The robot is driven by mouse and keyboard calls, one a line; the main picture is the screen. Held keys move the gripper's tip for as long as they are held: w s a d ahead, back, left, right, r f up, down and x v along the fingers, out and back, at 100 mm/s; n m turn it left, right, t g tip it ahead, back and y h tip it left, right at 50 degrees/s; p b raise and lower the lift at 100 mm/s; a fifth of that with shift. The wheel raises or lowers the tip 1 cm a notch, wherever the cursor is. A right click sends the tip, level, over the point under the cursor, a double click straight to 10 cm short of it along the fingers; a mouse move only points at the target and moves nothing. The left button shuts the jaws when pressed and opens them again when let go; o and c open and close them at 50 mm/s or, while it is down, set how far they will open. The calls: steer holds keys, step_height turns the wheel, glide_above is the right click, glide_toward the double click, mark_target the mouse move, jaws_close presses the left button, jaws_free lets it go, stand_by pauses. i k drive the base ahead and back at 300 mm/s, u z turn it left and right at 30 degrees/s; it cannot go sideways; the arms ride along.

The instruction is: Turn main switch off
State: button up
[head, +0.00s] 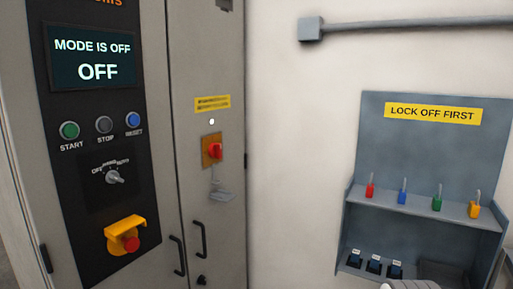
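The main switch appears to be the red rotary handle (215,151) on an orange-yellow plate on the right cabinet door (182,70). The handle is too small to read its position surely. A yellow label (212,103) is above it, its print unreadable. A small grey metal piece (221,193) sits just below. A display (92,60) on the left panel reads "MODE IS OFF" and "OFF". My gripper is not clearly in view.
The left panel has start, stop and reset buttons, a grey selector (115,178) and a red emergency stop (123,243). Black door handles (199,239) stick out low. At right, a grey lockout station (375,150) holds coloured padlocks. A pale object (412,285) is cut off below.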

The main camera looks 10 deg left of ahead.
mark_target(215, 149)
steer(key=u, duration=0.3)
steer(key=i, duration=1)
steer(key=u, duration=0.75)
